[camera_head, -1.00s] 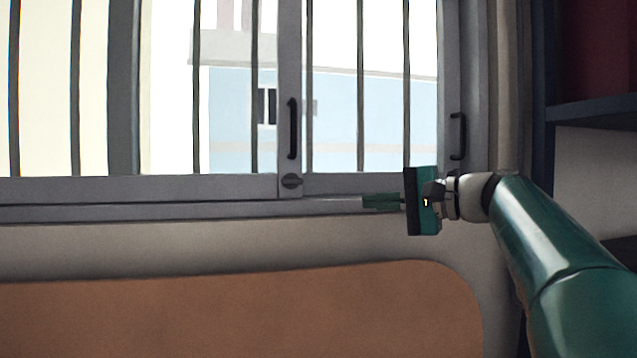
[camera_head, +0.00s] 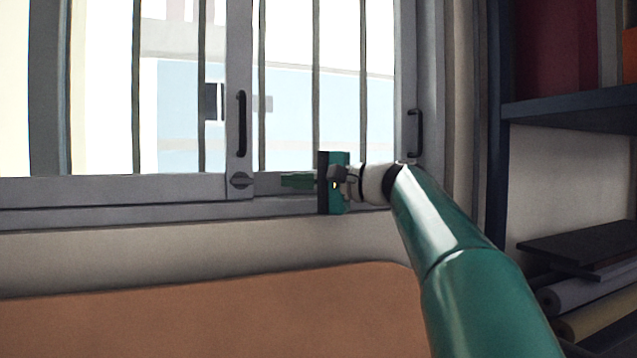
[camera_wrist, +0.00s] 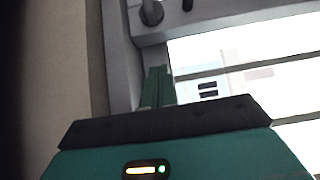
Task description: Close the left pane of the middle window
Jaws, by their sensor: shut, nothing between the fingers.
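The window (camera_head: 200,188) has grey frames and sliding panes. A pane stile with a dark upright handle (camera_head: 241,123) and a round knob (camera_head: 239,180) below it stands left of my gripper (camera_head: 285,180). A second dark handle (camera_head: 415,133) is on the stile at the right. My gripper is shut and empty, its fingers pointing left along the bottom rail, a little right of the knob. In the wrist view my gripper (camera_wrist: 158,72) points towards the knob (camera_wrist: 151,12), with a gap between. Whether it touches the rail I cannot tell. Which pane is the left one is unclear.
Dark upright bars (camera_head: 316,90) stand across the window. A brown rounded panel (camera_head: 220,310) is below the sill. A dark shelf (camera_head: 565,107) and rolled items (camera_head: 590,290) are at the right. The wall strip (camera_head: 130,255) under the window is bare.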

